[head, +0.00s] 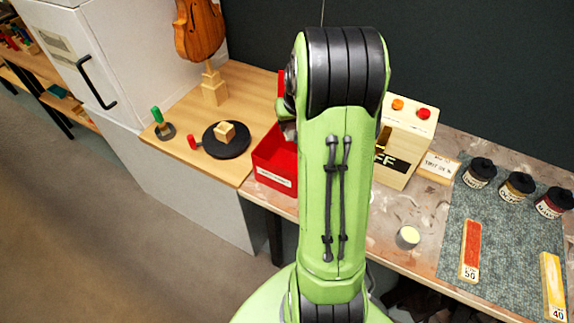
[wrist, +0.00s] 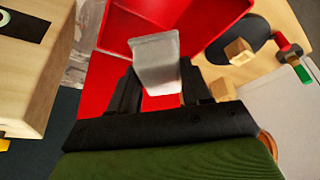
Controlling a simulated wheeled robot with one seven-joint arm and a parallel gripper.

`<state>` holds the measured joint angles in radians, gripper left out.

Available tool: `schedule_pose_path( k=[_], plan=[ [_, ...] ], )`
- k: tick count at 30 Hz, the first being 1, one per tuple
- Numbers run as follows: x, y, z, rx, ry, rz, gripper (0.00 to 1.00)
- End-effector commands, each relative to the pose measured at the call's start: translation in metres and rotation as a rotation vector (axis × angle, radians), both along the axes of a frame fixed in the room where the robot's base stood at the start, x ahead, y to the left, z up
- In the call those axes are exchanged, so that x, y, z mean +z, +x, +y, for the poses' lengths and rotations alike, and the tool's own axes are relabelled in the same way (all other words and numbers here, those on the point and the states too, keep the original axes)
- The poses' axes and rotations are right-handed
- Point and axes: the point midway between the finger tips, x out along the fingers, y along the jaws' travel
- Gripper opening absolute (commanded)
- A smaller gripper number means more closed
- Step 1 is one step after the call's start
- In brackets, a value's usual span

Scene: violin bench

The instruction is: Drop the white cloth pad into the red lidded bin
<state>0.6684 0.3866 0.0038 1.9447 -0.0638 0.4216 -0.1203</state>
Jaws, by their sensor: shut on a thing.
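The white cloth pad (wrist: 156,58) is between the fingertips of my gripper (wrist: 158,78), which is shut on it in the wrist view. The red lidded bin (wrist: 120,27) is open just beyond the pad, and the pad overlaps its opening in the picture. I cannot tell how far above the bin the pad is. A red panel, seemingly the raised lid (wrist: 102,78), shows beneath the gripper. In the head view the bin (head: 268,172) stands left of my green arm, which hides part of it. The pad and fingertips are hidden there.
A black disc (head: 228,146) with a wooden block stands left of the bin, near a green-handled tool (head: 158,120). A violin (head: 198,30) stands behind. A wooden box with red and orange buttons (head: 408,125) is to the right. Jars (head: 479,173) stand on a grey mat.

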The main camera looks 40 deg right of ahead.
Motion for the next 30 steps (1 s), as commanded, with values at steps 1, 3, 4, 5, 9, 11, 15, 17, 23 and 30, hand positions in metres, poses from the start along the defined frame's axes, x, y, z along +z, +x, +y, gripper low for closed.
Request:
schedule_pose_path(
  k=[1,3,4,5,9,11,15,17,23,30],
  plan=[
    [0.001,0.0,0.0,0.0,0.0,-0.001,0.1],
    [0.001,0.0,0.0,0.0,0.0,-0.001,0.56],
    [0.001,0.0,0.0,0.0,0.0,-0.001,0.6],
    [0.001,0.0,0.0,0.0,0.0,-0.001,0.65],
    [0.001,0.0,0.0,0.0,0.0,-0.001,0.78],
    [0.001,0.0,0.0,0.0,0.0,-0.001,0.78],
    [0.002,0.0,0.0,0.0,0.0,-0.001,0.78],
    [0.005,-0.001,0.001,0.0,-0.001,-0.002,0.78],
    [0.047,-0.014,0.008,-0.001,-0.006,-0.006,0.78],
    [0.11,-0.037,0.021,0.001,-0.004,-0.005,0.78]
  ],
)
